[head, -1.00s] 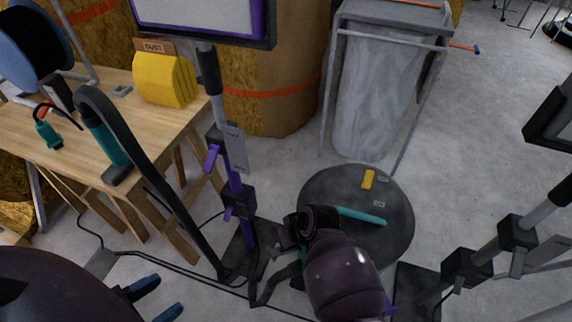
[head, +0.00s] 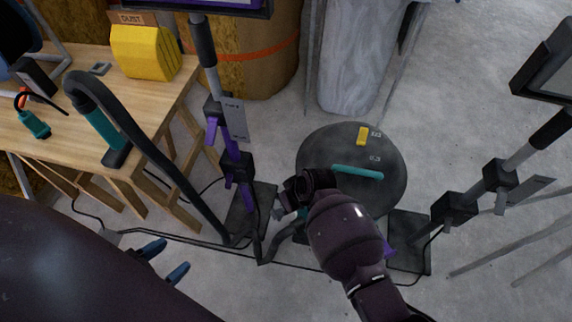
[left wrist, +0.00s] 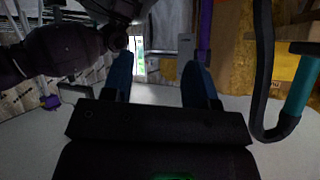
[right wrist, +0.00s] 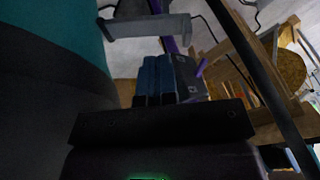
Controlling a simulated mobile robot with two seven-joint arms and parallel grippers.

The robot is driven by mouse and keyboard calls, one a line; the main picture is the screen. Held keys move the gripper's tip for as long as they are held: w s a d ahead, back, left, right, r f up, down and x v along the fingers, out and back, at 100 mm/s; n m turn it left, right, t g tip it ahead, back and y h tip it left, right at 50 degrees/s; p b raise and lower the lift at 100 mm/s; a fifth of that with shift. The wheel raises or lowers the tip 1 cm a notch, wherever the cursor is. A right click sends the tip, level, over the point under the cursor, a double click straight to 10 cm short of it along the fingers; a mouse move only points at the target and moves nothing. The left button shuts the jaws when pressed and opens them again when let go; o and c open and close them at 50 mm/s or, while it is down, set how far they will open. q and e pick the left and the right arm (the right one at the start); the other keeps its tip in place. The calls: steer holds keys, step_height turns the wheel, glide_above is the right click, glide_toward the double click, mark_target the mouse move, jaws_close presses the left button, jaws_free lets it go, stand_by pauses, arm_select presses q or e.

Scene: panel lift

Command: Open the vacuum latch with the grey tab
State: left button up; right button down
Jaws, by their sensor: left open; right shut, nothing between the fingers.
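The vacuum (head: 385,155) stands on the floor in the head view, its round dark lid with a teal handle facing up. In the right wrist view its teal and dark side (right wrist: 45,75) fills the left. A grey tab (right wrist: 150,26) sticks out from that side. My right gripper (right wrist: 157,62) is shut and empty, with its fingertips just below the tab in that picture; I cannot tell whether they touch. In the head view my right arm hides this side of the vacuum. My left gripper (head: 166,260) is open and empty, away to the left of the vacuum.
A purple stand (head: 236,168) is close left of the vacuum, and another stand (head: 476,195) is to its right. A black hose (head: 165,172) with a teal grip runs from the workbench (head: 55,145) to the floor. Open floor lies behind the vacuum at right.

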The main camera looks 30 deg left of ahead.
arm_select(q)
steer(key=shift+d, duration=0.1)
arm_select(e)
steer(key=shift+d+r, duration=0.15)
steer(key=shift+r, duration=0.1)
arm_select(q)
steer(key=p, duration=0.2)
steer(key=g+p, duration=0.1)
steer(key=p, duration=0.2)
steer(key=shift+s+r+g, duration=0.3)
steer(key=shift+r, duration=0.1)
arm_select(e)
steer(key=v, duration=1)
steer(key=shift+d, duration=0.1)
